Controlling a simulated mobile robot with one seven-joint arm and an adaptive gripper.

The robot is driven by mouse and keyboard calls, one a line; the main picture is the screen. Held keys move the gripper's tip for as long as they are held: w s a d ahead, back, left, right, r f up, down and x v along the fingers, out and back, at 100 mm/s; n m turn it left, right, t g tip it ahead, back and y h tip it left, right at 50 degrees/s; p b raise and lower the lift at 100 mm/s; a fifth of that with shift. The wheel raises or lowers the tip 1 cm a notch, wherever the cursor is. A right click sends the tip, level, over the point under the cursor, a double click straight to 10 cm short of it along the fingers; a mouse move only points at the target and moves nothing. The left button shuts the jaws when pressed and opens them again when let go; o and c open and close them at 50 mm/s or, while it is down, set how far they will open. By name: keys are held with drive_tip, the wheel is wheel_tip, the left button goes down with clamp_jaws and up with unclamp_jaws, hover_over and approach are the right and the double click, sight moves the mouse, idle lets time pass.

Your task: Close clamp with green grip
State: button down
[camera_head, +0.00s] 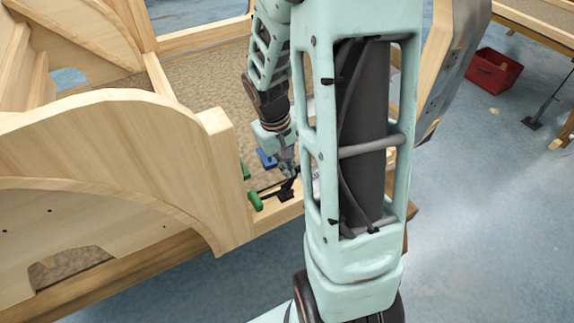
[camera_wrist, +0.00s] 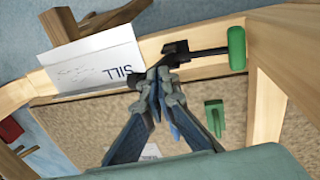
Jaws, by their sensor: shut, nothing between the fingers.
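A clamp with a green grip (camera_head: 255,201) sits on the front rail of the wooden frame, beside an upright panel. In the wrist view its green grip (camera_wrist: 237,48) is at the upper right, joined by a dark bar to a black clamp body (camera_wrist: 178,54) on the rail. My gripper (camera_wrist: 160,74) is shut and empty, its fingertips right by the black body; I cannot tell whether they touch it. In the head view my gripper (camera_head: 287,170) is just above the clamp, partly hidden by my arm.
A white paper marked "SILL" (camera_wrist: 95,62) lies on the rail to the left. The curved wooden panel (camera_head: 110,155) stands close left of the clamp. A red bin (camera_head: 493,70) is on the blue floor at the upper right. The floor at right is mostly clear.

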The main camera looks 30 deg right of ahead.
drive_tip(key=shift+d+r+y+p, duration=0.1)
drive_tip(key=shift+d+y+p, duration=0.3)
drive_tip(key=shift+p, duration=0.5)
drive_tip(key=d+y+p, duration=0.1)
drive_tip(key=p, duration=0.2)
drive_tip(key=shift+d+y, duration=0.2)
drive_tip(key=shift+y, duration=0.2)
drive_tip(key=d+y+p, duration=0.1)
drive_tip(key=d+f+y, duration=0.1)
drive_tip(key=shift+y+p, duration=0.3)
drive_tip(key=shift+p, duration=0.1)
drive_tip(key=d+f+y, duration=0.1)
drive_tip(key=d+f+y+b, duration=0.1)
drive_tip(key=y, duration=0.1)
drive_tip(key=shift+w+f, duration=0.1)
drive_tip(key=shift+f, duration=0.05)
drive_tip(key=f+y+b, duration=0.1)
drive_tip(key=y, duration=0.1)
drive_tip(key=d+f+y+b, duration=0.1)
drive_tip(key=y+b, duration=0.1)
drive_tip(key=shift+d, duration=0.3)
drive_tip(key=shift+d+f+b, duration=0.1)
drive_tip(key=shift+f+b, duration=0.15)
drive_tip(key=shift+b, duration=0.2)
drive_tip(key=shift+d+f, duration=0.1)
drive_tip(key=shift+f, duration=0.05)
